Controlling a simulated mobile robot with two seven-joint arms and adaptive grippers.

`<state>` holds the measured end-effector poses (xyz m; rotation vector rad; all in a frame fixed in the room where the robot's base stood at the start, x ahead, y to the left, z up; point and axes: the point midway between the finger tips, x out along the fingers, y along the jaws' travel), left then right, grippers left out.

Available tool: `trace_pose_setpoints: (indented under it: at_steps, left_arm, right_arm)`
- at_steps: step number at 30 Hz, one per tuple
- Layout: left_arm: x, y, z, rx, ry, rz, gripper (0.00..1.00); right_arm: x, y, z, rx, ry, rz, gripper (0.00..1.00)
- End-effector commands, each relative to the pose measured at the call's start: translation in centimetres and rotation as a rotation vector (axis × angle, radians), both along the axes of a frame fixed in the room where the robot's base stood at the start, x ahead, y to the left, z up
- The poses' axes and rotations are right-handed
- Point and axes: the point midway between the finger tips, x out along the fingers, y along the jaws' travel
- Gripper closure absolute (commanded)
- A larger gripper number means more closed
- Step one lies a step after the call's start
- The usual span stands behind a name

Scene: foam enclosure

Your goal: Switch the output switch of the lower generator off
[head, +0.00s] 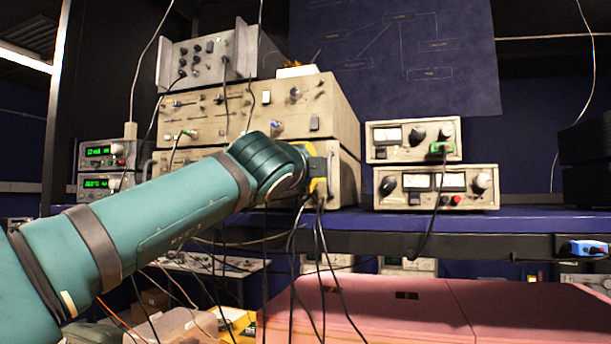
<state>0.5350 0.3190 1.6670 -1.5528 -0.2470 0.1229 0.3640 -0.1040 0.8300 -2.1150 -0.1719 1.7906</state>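Two large beige instruments, which look like generators, are stacked on the blue bench shelf. The upper one (255,108) shows its front of knobs and switches. The lower one (343,182) is mostly covered by my teal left arm, with only its right side and part of its left front showing. Its output switch cannot be made out. My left gripper (319,172) is at the arm's end, in front of the lower instrument's right part. Its fingers are not clearly visible, and I cannot tell whether it touches the panel. My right gripper is not in view.
Two smaller beige units, an upper (412,139) and a lower (436,187), are stacked to the right. A grey unit (208,58) sits on top of the large stack. Green-display meters (107,154) stand at left. Cables hang before the shelf edge (480,218); a pink surface (440,305) lies below.

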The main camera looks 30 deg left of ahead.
Motion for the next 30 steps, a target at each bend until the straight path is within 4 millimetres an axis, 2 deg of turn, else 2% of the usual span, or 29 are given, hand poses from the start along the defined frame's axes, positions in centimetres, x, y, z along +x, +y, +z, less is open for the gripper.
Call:
trace_pose_setpoints:
  at_steps: [22, 26, 30]
  left_arm:
    - [1.0, 0.2, -0.6, -0.002, 0.013, 0.0, 1.0]
    - [0.3, 0.0, -0.6, -0.002, 0.012, 0.0, 1.0]
    - [-1.5, -0.4, -0.5, -0.001, 0.008, 0.0, 1.0]
  right_arm:
    - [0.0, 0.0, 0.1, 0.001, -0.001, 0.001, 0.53]
    - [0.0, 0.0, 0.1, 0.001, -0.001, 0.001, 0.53]
    - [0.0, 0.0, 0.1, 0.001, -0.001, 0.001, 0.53]
